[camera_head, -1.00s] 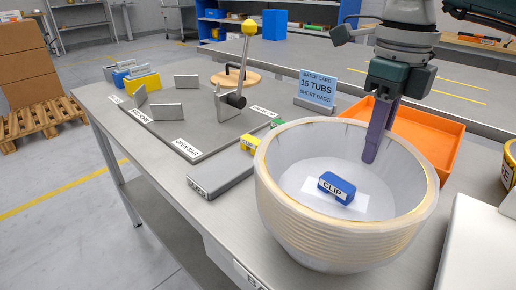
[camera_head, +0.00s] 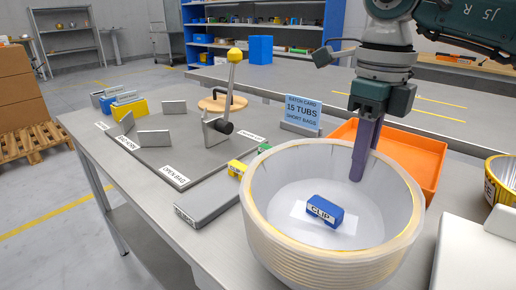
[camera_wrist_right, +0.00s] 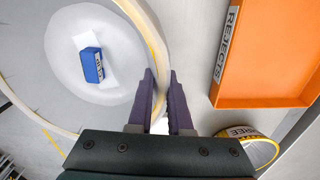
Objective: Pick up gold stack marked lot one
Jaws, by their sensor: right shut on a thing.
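A large round pale stack of nested tubs (camera_head: 330,262) with gold-toned rims stands at the front of the bench; no lot marking on it is readable. My right gripper (camera_head: 361,165) points down at its far right side, shut on its wall. In the right wrist view, the fingers of my right gripper (camera_wrist_right: 160,85) sit on either side of the stack's rim (camera_wrist_right: 148,28). A blue block marked CLIP (camera_head: 324,211) lies on white paper inside. A yellow-gold round thing (camera_head: 492,188) with a dark label stands at the right edge, partly cut off. My left gripper is not in view.
An orange bin (camera_head: 425,165), marked REJECTS in the wrist view, is behind the stack. A batch card (camera_head: 302,112) stands farther back. A grey plate fixture (camera_head: 190,150) with a yellow-knobbed lever (camera_head: 233,70) is at left. A white box (camera_head: 475,255) is close at right.

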